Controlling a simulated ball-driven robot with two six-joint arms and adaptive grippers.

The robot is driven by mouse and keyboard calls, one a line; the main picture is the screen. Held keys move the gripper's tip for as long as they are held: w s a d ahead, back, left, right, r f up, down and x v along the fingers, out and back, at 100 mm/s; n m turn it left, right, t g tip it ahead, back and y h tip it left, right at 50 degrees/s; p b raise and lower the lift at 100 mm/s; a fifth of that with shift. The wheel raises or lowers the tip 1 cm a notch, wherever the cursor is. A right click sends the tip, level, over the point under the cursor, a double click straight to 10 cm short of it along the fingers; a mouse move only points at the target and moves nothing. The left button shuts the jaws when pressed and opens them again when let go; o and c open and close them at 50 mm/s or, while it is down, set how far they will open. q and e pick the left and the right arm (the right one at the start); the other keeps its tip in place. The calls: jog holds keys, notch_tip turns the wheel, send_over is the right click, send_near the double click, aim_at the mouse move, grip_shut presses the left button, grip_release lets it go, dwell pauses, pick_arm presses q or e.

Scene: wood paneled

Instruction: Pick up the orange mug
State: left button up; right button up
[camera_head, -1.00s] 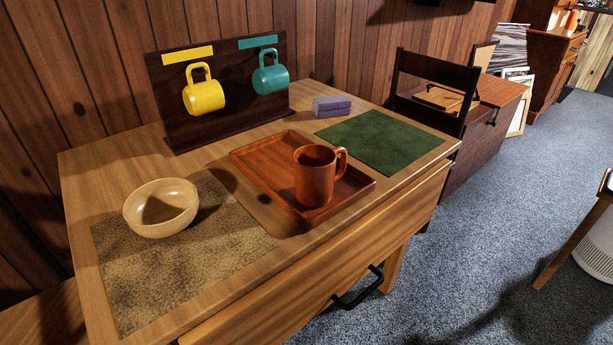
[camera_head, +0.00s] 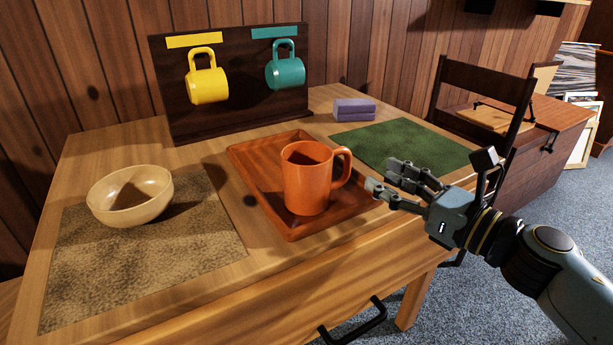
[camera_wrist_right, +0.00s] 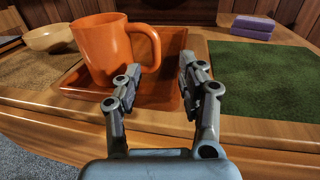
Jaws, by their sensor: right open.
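The orange mug (camera_head: 306,178) stands upright in a reddish-brown wooden tray (camera_head: 256,168) on the table, its handle pointing right. It also shows in the right wrist view (camera_wrist_right: 103,50), just ahead and left of centre. My right gripper (camera_head: 384,182) is open and empty, to the right of the mug near the handle side and apart from it. In the right wrist view the two fingers (camera_wrist_right: 155,84) are spread, with the mug's handle beyond them. My left gripper is not in view.
A yellow mug (camera_head: 208,86) and a teal mug (camera_head: 287,73) hang on a dark rack (camera_head: 240,95) behind. A beige bowl (camera_head: 130,205) sits left on a tan mat (camera_head: 150,270). A purple block (camera_head: 354,113) and a green mat (camera_head: 410,147) lie right. A dark chair (camera_head: 485,85) stands behind right.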

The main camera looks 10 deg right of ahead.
aim_at(346, 178)
jog(key=x, duration=0.2)
jog(key=shift+w+a, duration=0.2)
jog(key=shift+w, duration=0.1)
jog(key=x, duration=0.5)
jog(key=shift+w+a+f, duration=0.1)
jog(key=shift+a+f, duration=0.05)
jog(key=shift+a, duration=0.3)
jog(key=shift+c, duration=0.4)
grip_shut()
